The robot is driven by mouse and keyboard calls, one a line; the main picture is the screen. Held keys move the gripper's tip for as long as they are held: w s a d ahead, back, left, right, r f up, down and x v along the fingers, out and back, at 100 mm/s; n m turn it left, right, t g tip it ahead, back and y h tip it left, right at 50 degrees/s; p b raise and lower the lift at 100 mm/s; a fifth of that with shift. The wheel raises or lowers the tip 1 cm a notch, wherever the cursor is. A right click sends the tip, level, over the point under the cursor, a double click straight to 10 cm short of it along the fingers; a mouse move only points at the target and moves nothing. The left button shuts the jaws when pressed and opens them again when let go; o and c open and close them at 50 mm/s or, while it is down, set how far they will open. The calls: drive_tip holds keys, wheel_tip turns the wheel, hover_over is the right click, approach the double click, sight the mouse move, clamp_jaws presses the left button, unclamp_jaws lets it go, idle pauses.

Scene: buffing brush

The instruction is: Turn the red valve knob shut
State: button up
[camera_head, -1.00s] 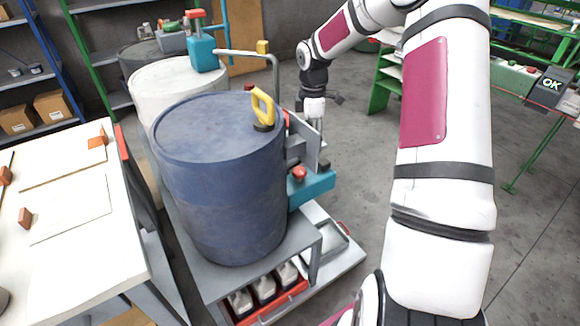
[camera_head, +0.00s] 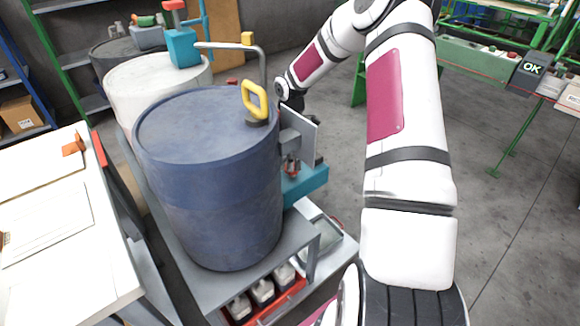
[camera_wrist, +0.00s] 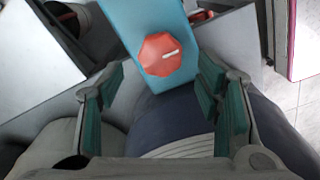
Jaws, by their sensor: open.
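The red valve knob (camera_wrist: 158,56) is eight-sided, with a white line running from its middle toward the right. It is mounted on a teal block (camera_wrist: 128,14), which also shows beside the blue drum in the head view (camera_head: 308,184). In the wrist view my gripper (camera_wrist: 160,76) is open, with one green-padded finger on each side of the knob's lower part. The fingers appear apart from the knob, and nothing is held. In the head view a grey plate hides most of the gripper, and only a little red shows by the block.
The blue drum (camera_head: 205,190) with a yellow handle (camera_head: 254,100) stands on a grey cart (camera_head: 205,283), close left of the block. The upright grey plate (camera_head: 298,134) is close to my gripper. A white table (camera_head: 50,240) is at left. Open floor (camera_head: 505,235) lies right.

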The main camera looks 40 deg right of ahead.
drive_tip(key=shift+f+b, duration=0.3)
drive_tip(key=shift+f, duration=1.45)
drive_tip(key=c, duration=1.2)
drive_tip(key=shift+o, duration=0.2)
